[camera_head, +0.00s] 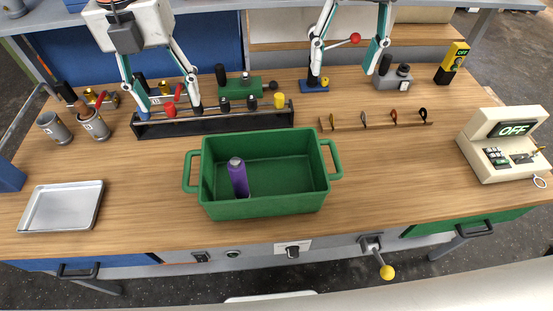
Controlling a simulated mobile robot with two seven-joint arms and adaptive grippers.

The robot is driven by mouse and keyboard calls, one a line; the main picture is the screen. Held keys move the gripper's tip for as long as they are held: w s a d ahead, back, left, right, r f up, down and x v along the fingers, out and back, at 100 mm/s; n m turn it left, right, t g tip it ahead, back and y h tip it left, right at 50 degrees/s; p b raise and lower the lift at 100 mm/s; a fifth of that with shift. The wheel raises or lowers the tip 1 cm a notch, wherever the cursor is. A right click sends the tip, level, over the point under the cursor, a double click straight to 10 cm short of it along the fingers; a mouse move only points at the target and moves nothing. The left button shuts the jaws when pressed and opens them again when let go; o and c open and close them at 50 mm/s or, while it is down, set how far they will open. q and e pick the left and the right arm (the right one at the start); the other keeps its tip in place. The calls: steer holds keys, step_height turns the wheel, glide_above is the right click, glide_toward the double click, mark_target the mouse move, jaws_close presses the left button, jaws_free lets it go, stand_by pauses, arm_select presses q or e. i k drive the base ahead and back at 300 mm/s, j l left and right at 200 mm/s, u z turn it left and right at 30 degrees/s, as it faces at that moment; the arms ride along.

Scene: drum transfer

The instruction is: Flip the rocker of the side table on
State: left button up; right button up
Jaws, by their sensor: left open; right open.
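A beige console (507,165) stands at the right end of the wooden table, its display reading OFF. Small dark switches (496,157) sit on its sloped face; their positions are too small to read. A small black switch (200,256) is also set in the bench's front panel. I cannot tell which one is the side table's rocker. My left gripper (170,110) is open over the black rack at the back left. My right gripper (343,76) is open at the back middle, near a blue-based fixture. Both are far from the console and the front panel.
A green bin (265,208) holding a purple bottle (238,177) stands in the middle. A metal tray (62,206) lies left. A black rack (215,120) and a low hook rail (376,125) stand behind. A yellow-knobbed lever (378,258) projects in front. Table right of the bin is clear.

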mark_target(200, 257)
steer(key=k, duration=1.5)
